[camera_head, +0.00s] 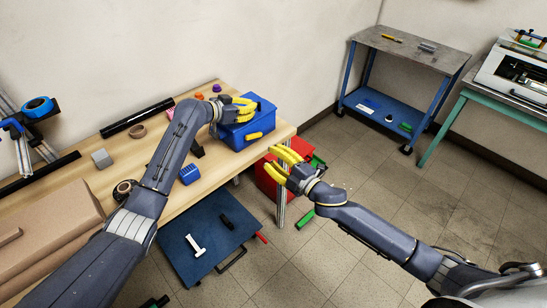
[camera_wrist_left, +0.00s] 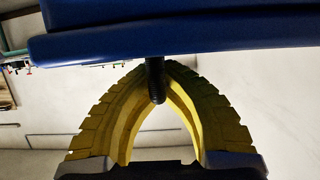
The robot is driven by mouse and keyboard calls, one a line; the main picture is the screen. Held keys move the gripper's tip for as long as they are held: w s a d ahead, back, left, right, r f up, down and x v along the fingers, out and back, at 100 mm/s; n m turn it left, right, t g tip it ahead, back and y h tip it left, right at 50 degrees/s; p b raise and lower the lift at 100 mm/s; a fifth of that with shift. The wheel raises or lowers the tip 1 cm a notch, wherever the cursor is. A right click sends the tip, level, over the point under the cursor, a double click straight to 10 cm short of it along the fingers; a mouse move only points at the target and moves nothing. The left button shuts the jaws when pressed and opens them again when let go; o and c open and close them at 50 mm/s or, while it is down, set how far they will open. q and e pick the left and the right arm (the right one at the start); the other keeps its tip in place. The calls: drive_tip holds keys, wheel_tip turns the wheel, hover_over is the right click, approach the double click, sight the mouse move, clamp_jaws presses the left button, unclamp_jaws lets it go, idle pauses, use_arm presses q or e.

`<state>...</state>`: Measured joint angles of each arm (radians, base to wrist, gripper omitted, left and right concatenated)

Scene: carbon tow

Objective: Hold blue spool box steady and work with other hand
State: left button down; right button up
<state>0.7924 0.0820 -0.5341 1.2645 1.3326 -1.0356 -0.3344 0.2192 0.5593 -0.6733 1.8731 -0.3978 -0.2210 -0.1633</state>
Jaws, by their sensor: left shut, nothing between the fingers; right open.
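The blue spool box (camera_head: 262,122) stands at the right end of the wooden table, with a yellow piece on its front. My left gripper (camera_head: 253,106) is over the top of the box, its yellow fingers shut and empty. In the left wrist view, the fingertips (camera_wrist_left: 155,64) meet just below a blue edge (camera_wrist_left: 200,38), probably the box; contact cannot be told. A dark rod end shows in front of the fingertips there. My right gripper (camera_head: 272,160) is open and empty, off the table's right end, lower than the box and apart from it.
A red bin (camera_head: 267,184) stands on the floor behind my right gripper. The wooden table (camera_head: 130,160) holds a black tube (camera_head: 137,118), a small blue block (camera_head: 189,174) and a grey cube (camera_head: 101,158). A blue cart (camera_head: 385,108) stands at the back right. Floor between is mostly clear.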

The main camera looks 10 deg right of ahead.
use_arm(q)
drive_tip(key=shift+a+f, duration=0.1)
drive_tip(key=shift+f, duration=0.45)
drive_tip(key=c, duration=1.6)
unclamp_jaws()
drive_tip(key=shift+r, duration=0.1)
drive_tip(key=shift+o, duration=0.4)
drive_tip(key=shift+r, duration=0.3)
